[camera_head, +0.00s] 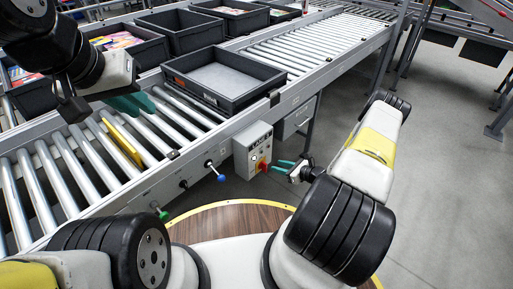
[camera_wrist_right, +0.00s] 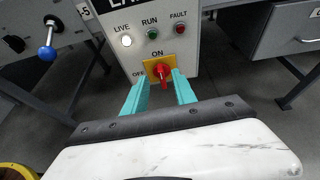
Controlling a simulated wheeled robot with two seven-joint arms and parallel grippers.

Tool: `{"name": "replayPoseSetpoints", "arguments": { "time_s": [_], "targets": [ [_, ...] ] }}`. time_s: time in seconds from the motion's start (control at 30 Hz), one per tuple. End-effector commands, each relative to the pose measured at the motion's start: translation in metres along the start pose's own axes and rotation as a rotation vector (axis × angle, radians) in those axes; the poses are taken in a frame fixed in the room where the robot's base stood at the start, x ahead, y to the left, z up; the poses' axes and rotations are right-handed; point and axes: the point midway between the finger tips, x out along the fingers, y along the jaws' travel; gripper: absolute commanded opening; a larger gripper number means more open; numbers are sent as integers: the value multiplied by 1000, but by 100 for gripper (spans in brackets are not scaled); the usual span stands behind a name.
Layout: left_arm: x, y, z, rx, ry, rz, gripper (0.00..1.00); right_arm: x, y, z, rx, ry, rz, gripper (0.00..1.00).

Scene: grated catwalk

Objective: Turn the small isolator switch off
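The small isolator switch (camera_wrist_right: 162,70) has a red handle on a yellow plate, low on the front of a grey control box (camera_head: 253,147). ON is printed above the plate and OFF to its left. The handle looks roughly upright, towards ON. In the head view the switch (camera_head: 262,165) is small. My right gripper (camera_head: 284,164) faces it, and in the right wrist view its teal fingers (camera_wrist_right: 160,80) are open, one on each side of the switch's lower part. Contact cannot be told. My left gripper (camera_head: 130,103) is over the conveyor rollers; its finger gap is unclear.
Above the switch are a lit white LIVE lamp (camera_wrist_right: 126,40), a green RUN lamp (camera_wrist_right: 152,33) and a red FAULT lamp (camera_wrist_right: 180,28). A blue-knobbed lever (camera_wrist_right: 47,53) stands left of the box. The roller conveyor (camera_head: 60,165) carries dark trays (camera_head: 222,78). Floor at right is clear.

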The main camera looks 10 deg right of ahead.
Motion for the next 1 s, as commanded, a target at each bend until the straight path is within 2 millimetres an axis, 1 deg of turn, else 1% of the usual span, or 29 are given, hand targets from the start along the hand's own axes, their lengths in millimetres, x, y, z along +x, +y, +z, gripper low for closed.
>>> {"name": "replayPoseSetpoints", "arguments": {
  "time_s": [0.03,0.17,0.5,0.6,0.73,0.97,1.0],
  "targets": [
    [0,0,0,0,0,0,20,1,1,-7,18,0,-11,33],
    [0,0,0,0,0,0,20,10,1,-12,30,1,-20,33],
    [0,0,0,0,0,0,20,62,1,-11,27,2,-18,33],
    [0,0,0,0,0,0,20,72,0,-11,28,1,-18,33],
    [0,0,0,0,0,0,20,79,0,-11,28,1,-18,33],
    [0,0,0,0,0,0,20,79,0,-11,28,1,-18,33],
    [0,0,0,0,0,0,20,79,0,-11,28,1,-18,29]
  ]
}}
